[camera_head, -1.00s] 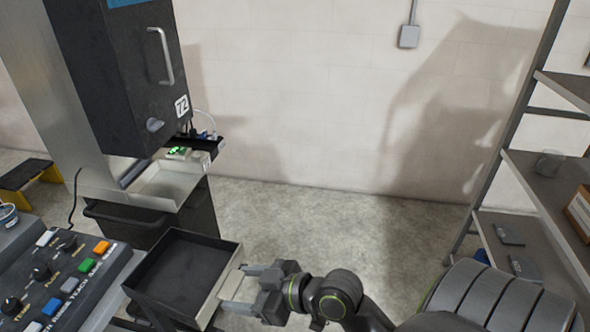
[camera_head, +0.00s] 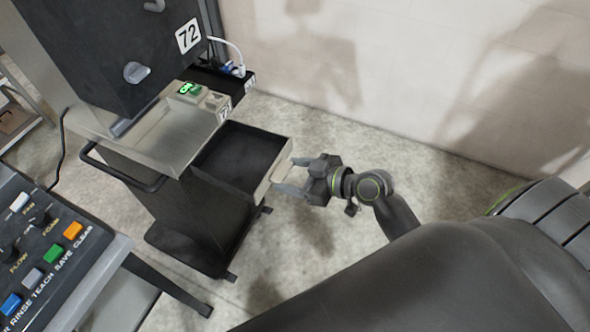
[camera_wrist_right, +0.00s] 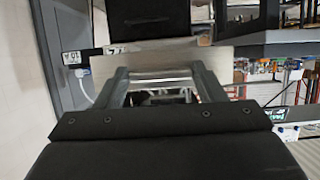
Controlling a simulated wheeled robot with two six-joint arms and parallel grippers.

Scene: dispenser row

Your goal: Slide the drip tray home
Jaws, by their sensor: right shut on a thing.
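The drip tray (camera_head: 243,157) is a shallow black tray with a pale metal front, beside the metal ledge of the dispenser cart. Its far left end sits against or partly under that ledge; I cannot tell how far in it is. My right gripper (camera_head: 284,178) is shut on the handle at the tray's front. In the right wrist view the two fingers (camera_wrist_right: 160,84) close around a bar-like handle before the pale front plate (camera_wrist_right: 240,62). The dispenser (camera_head: 120,45) is a dark box marked 72 above the ledge. My left gripper is not in view.
The dispenser cart (camera_head: 190,220) has a black side rail (camera_head: 118,172). A small unit with a green display (camera_head: 188,88) sits on the ledge. A button panel (camera_head: 45,245) is at the lower left. The floor (camera_head: 300,240) right of the cart is clear.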

